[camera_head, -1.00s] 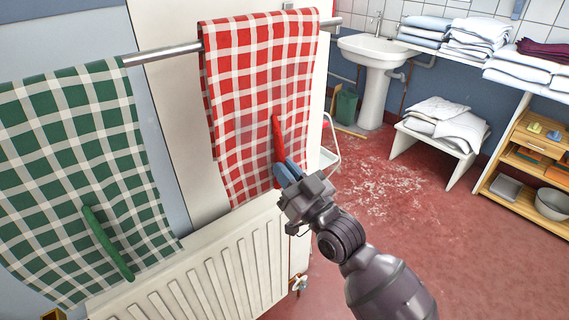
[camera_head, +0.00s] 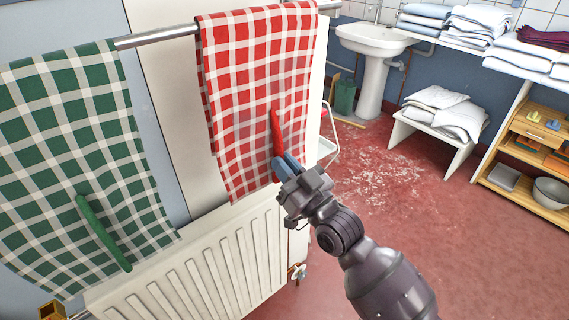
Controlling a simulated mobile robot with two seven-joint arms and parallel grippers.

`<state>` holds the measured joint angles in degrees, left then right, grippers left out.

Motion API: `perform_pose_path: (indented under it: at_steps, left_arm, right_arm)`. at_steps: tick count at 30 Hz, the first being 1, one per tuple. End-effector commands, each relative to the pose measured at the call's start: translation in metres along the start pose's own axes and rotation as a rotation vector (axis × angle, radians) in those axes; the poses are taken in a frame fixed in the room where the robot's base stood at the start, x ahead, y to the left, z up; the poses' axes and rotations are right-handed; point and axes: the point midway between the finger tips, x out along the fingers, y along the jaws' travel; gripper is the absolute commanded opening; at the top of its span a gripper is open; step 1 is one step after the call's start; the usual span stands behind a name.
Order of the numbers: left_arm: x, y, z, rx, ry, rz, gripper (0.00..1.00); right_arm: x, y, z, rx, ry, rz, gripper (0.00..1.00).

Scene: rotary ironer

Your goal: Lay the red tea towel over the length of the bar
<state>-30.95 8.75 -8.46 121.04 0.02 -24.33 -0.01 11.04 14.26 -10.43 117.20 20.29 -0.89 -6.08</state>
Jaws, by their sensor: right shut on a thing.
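The red and white checked tea towel (camera_head: 250,90) hangs over the right part of the metal bar (camera_head: 160,36). A red strip-like handle (camera_head: 277,133) stands out on the front of the towel. My right gripper (camera_head: 281,164) is shut on the lower end of this red handle, in front of the towel's lower right part. A green checked towel (camera_head: 75,130) hangs over the left part of the bar, with a green handle (camera_head: 103,232) on it. Bare bar shows between the towels. My left gripper is not in view.
A white radiator (camera_head: 215,265) stands below the bar, with a valve (camera_head: 297,271) at its right end. Behind are a sink (camera_head: 372,45), a bench of folded cloths (camera_head: 436,135) and a wooden shelf (camera_head: 535,150). The red floor (camera_head: 420,215) at the right is open.

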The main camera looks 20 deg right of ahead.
Motion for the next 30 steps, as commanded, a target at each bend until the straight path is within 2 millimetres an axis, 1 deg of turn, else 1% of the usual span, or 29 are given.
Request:
perform_pose_path:
  at_steps: [10,11,15,16,26,30]
  left_arm:
    - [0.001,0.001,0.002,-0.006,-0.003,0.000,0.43]
    - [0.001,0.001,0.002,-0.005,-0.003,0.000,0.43]
    - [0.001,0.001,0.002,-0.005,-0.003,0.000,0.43]
    - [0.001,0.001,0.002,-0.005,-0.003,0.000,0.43]
    - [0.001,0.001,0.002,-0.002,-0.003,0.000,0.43]
    - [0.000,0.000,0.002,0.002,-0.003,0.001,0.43]
  right_arm:
    - [-0.002,0.000,0.006,0.000,-0.001,0.000,0.00]
    - [-0.002,0.000,0.005,0.000,0.000,0.000,0.14]
    - [-0.002,0.000,0.005,0.000,0.000,0.000,0.36]
    - [-0.002,0.000,0.005,0.000,0.000,0.000,0.39]
    - [-0.003,0.000,0.005,0.000,-0.001,0.000,0.39]
    - [-0.015,0.000,0.006,0.000,-0.002,0.001,0.39]
